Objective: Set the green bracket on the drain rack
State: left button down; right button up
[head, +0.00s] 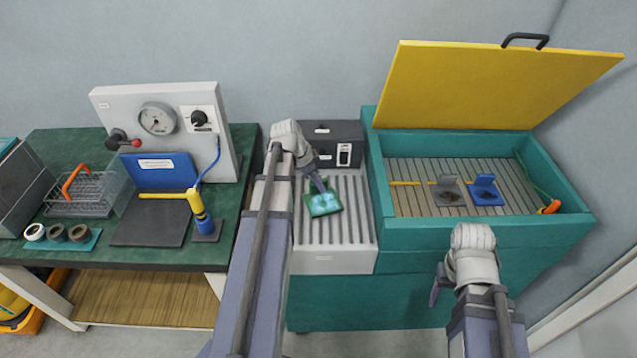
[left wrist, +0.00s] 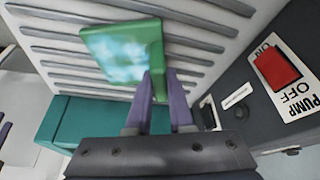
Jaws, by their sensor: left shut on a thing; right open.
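The green bracket (head: 322,203) is at the fingertips of my left gripper (head: 317,185), over the grey ribbed drain rack (head: 350,235). In the left wrist view the bracket (left wrist: 125,55) has a pale, mottled face, and the gripper (left wrist: 158,90) is shut on its upright part. The ribs of the rack (left wrist: 215,25) lie just behind it; I cannot tell if the bracket touches them. My right gripper (head: 438,290) is open and empty in front of the teal tank, partly hidden by its own wrist.
The teal tank (head: 480,232) with its yellow lid (head: 485,85) raised stands right of the rack, holding a grey bracket (head: 447,190) and a blue bracket (head: 486,190). A dark pump box (head: 333,132) with a red switch (left wrist: 278,70) stands behind the rack. The green bench (head: 60,150) is at left.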

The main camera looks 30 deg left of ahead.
pick_arm(q)
jog(key=shift+f, duration=0.1)
jog(key=c, duration=0.7)
grip_release()
notch_tip(320, 180, up, 6)
jog(key=p, duration=0.6)
jog(key=shift+s, duration=0.1)
